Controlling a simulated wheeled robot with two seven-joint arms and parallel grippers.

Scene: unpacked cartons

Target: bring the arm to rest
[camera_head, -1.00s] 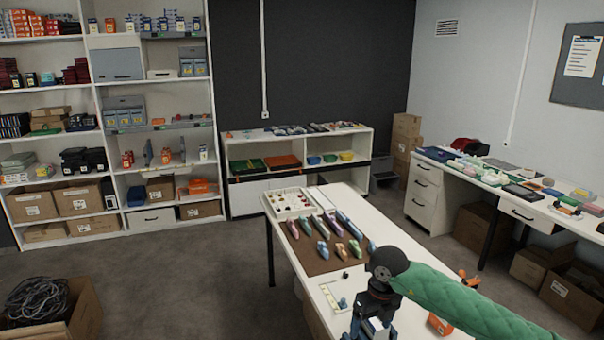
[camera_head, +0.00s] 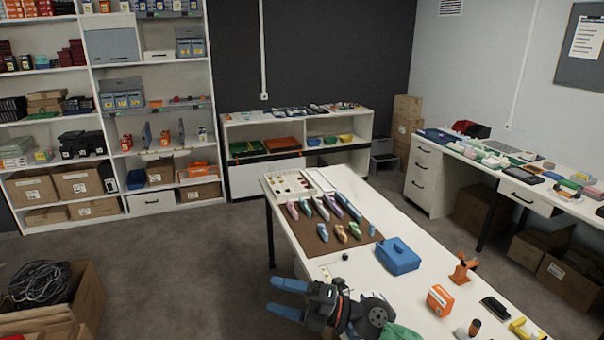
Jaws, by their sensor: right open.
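My right gripper (camera_head: 272,296) is at the bottom middle of the head view. Its two blue fingers point left and are apart, with nothing visible between them. It shows over the floor beside the left edge of the white table (camera_head: 447,256). A bit of my green-sleeved right arm (camera_head: 401,332) shows at the bottom edge; the rest is out of view. My left gripper is not in view.
On the table are a brown mat (camera_head: 297,227) with several tools, a blue box (camera_head: 398,256), an orange box (camera_head: 439,300) and an orange clamp-like item (camera_head: 462,269). A carton of cables (camera_head: 90,298) stands at lower left. Floor between is clear.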

